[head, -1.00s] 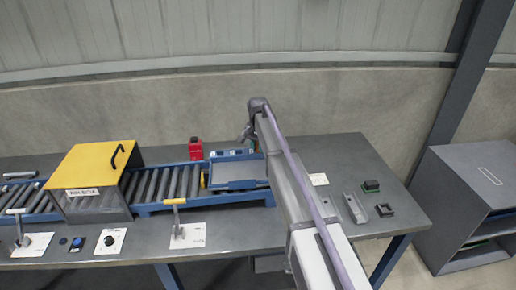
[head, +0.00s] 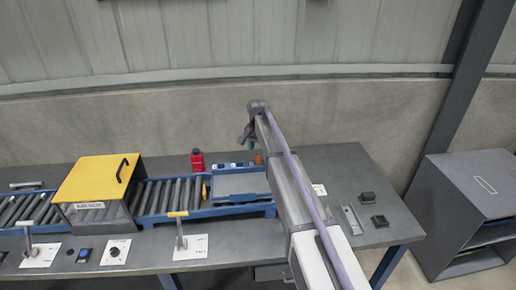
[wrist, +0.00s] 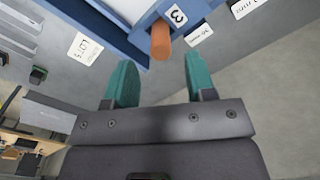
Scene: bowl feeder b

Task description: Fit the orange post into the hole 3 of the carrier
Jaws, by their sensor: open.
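The orange post (wrist: 160,41) shows in the wrist view at a blue part (wrist: 140,47), beside a white label marked 3 (wrist: 174,16). Its near end points toward my gripper, and I cannot tell how deep it sits in a hole. My gripper (wrist: 161,82) has two green fingers spread apart, with nothing between them; the post is just beyond the fingertips. In the head view the post (head: 258,158) shows as a small orange upright next to my arm, near the gripper (head: 246,135). My arm covers part of that area.
A roller conveyor with a grey tray (head: 238,184) lies left of my arm. A red bottle (head: 197,160) stands behind it. A yellow-topped box (head: 92,180) straddles the rollers. A metal channel (head: 351,219) and dark blocks (head: 367,198) lie right of my arm.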

